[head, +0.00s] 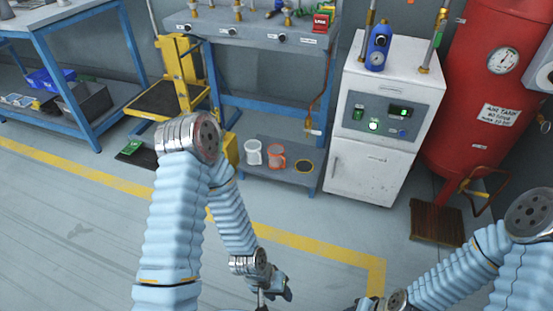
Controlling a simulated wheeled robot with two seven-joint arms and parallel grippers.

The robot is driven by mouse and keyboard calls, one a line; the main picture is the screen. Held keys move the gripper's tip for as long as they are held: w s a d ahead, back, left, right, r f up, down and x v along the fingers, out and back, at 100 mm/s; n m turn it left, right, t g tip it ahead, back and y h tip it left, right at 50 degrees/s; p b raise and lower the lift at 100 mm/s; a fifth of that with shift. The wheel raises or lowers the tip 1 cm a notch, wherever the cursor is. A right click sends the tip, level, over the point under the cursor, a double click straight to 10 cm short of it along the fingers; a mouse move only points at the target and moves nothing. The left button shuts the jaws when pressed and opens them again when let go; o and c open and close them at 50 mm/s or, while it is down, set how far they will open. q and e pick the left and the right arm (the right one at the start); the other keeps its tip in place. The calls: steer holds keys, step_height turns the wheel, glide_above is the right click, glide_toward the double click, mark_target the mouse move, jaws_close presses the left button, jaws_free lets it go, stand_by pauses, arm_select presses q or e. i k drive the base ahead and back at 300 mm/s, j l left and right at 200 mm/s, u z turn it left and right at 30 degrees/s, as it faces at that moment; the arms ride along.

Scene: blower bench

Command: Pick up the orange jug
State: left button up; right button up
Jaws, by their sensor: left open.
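The orange jug (276,156) stands upright on the low shelf of the blue-framed bench, in the middle of the head view. A white jug (253,153) stands just left of it. My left gripper (272,291) is near the bottom edge of the view, open, with nothing seen between its fingers. It is well apart from the orange jug, nearer to me. My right gripper (364,304) only just shows at the bottom edge, cut off by the frame, and its fingers cannot be made out.
A dark round item (304,167) lies right of the orange jug on the low shelf (287,177). A white cabinet (370,175) stands to the right and a yellow lift stand (188,75) to the left. The bench top (255,35) overhangs the shelf. The floor in front is clear.

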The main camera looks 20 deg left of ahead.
mark_target(276, 160)
steer(key=i+j+z, duration=0.2)
steer(key=j, duration=0.35)
steer(key=i+j+z, duration=0.1)
steer(key=i+j, duration=0.15)
steer(key=j, duration=0.2)
steer(key=i+j+z, duration=0.2)
steer(key=i+j, duration=0.15)
steer(key=j, duration=0.3)
steer(key=i+j, duration=0.15)
steer(key=j, duration=0.2)
